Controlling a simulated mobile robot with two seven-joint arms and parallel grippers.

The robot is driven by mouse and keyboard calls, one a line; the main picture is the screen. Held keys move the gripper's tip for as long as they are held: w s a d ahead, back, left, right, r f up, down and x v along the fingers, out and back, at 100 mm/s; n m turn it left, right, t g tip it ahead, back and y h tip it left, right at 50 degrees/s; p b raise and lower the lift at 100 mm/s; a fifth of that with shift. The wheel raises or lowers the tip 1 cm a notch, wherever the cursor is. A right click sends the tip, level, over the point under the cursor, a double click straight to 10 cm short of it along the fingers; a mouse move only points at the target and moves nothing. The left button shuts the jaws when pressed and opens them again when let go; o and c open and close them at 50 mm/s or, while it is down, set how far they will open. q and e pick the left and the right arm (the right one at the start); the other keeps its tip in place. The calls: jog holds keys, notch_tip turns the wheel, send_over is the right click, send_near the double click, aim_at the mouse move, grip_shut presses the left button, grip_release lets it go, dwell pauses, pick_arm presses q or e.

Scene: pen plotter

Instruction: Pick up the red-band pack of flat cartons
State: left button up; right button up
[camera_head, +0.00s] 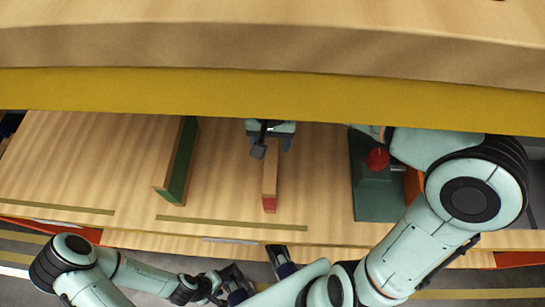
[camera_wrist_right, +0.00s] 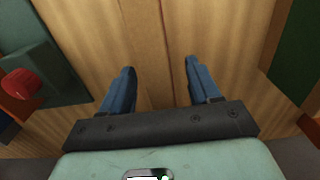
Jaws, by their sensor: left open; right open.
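The red-band pack of flat cartons (camera_head: 270,185) stands on edge on the wooden shelf, a narrow tan slab with a red band at its near end. My right gripper (camera_head: 272,146) is open over its far part, one finger on each side. In the right wrist view, the tan pack (camera_wrist_right: 147,50) runs between the open blue fingers of the right gripper (camera_wrist_right: 158,67). My left gripper (camera_head: 256,268) is open and empty in front of the shelf's near edge.
A green-banded pack (camera_head: 178,162) stands to the left. A dark green box with a red knob (camera_head: 377,159) stands to the right, beside my right arm. An upper wooden board with a yellow edge (camera_head: 250,97) overhangs the back and hides part of my right arm.

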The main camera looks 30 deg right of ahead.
notch_tip(320, 180, down, 4)
jog(key=shift+s+d+r, duration=0.1)
jog(key=shift+s+r, duration=0.05)
jog(key=shift+r, duration=0.1)
grip_shut()
jog(key=shift+r, duration=0.1)
